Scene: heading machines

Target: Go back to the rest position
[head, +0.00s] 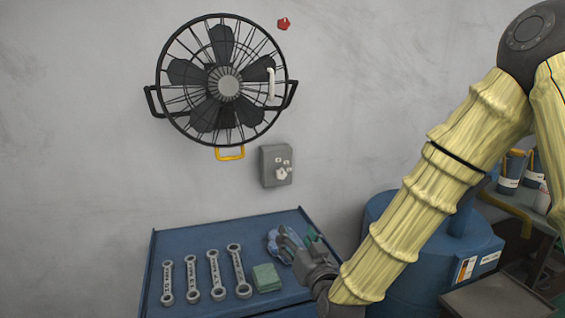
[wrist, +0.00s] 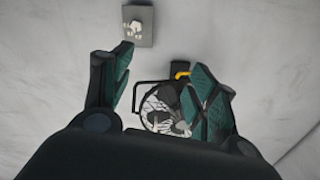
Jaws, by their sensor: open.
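My gripper (head: 299,249) is low in the head view, in front of or over the right part of the blue tabletop, at the end of my yellow-sleeved arm. In the wrist view my gripper (wrist: 160,92) shows two green-padded fingers spread wide apart with nothing between them. The wrist camera faces the wall. A blue-grey object (head: 274,243) shows beside the gripper in the head view; the gripper partly hides it, and I cannot tell what it is.
Several wrenches (head: 213,275) and a green folded cloth (head: 266,278) lie on the blue tabletop (head: 200,238). A black fan (head: 228,86) and a grey switch box (head: 275,165) are on the wall. A blue drum (head: 385,210) stands behind my arm at right, near a shelf with containers (head: 511,170).

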